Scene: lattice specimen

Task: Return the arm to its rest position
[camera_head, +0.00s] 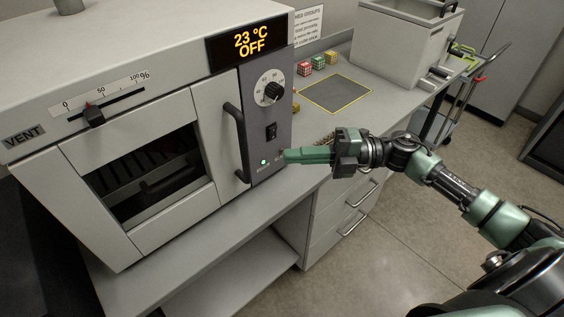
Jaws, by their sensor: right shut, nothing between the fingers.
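My right gripper (290,156) is shut and empty. Its green fingers point left, in front of the oven's control panel, close to the small lit green lamp. My right arm (440,180) comes in from the lower right and is stretched out over the bench's front edge. The grey oven (175,120) stands on the bench at the left with its windowed door closed. Its display (250,42) reads 23 °C OFF. I cannot tell whether the fingers touch the panel. My left gripper is not in view.
The oven door's dark handle (237,142) sticks out just left of my right gripper. A grey bin (400,45) stands farther back.

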